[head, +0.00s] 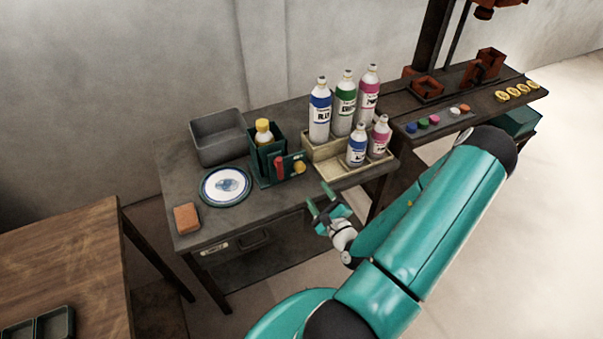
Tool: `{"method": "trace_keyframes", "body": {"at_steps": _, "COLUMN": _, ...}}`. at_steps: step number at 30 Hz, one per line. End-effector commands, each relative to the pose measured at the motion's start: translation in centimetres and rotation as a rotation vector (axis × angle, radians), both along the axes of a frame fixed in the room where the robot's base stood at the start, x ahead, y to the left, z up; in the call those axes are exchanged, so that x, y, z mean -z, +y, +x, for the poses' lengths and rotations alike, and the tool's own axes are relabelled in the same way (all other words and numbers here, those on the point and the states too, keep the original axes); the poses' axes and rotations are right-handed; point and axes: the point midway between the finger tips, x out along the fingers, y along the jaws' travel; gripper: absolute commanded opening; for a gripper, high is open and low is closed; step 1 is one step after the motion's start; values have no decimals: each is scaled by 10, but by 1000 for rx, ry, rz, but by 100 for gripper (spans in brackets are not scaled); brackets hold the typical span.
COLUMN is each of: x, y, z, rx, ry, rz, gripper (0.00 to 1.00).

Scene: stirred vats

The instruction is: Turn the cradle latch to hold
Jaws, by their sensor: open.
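A dark green cradle (257,166) stands on the grey bench and holds a bottle with a yellow cap (264,132). On its front is an upright red lever (280,168), which looks like the latch. A round yellow knob or disc (299,167) sits just right of it. Any marking for hold is too small to read. My gripper (317,195) is open and empty, off the bench's front edge, to the right of and nearer than the red lever. It touches nothing that I can see.
A grey bin (218,137), a blue-and-white plate (225,186) and an orange block (187,218) are left of the cradle. Several labelled bottles stand in a beige stepped rack (325,150) close on its right. A drawer handle (255,240) sticks out below.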

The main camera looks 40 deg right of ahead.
Motion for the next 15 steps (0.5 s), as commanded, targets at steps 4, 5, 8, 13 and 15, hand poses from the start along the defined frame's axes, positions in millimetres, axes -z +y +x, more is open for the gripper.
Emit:
{"method": "trace_keyframes", "body": {"at_steps": 4, "x": 0, "y": -8, "z": 30, "rx": -2, "ry": -2, "rz": -1, "gripper": 53}}
{"method": "trace_keyframes", "body": {"at_steps": 5, "x": 0, "y": -9, "z": 36, "rx": -3, "ry": -3, "rz": 0, "gripper": 53}}
{"method": "trace_keyframes", "body": {"at_steps": 8, "x": -1, "y": -14, "z": 56, "rx": -4, "ry": -3, "rz": 0, "gripper": 53}}
{"method": "trace_keyframes", "body": {"at_steps": 13, "x": 0, "y": -21, "z": 84, "rx": -6, "ry": -2, "rz": 2, "gripper": 53}}
{"method": "trace_keyframes", "body": {"at_steps": 15, "x": 0, "y": -23, "z": 91, "rx": -5, "ry": -3, "rz": 1, "gripper": 53}}
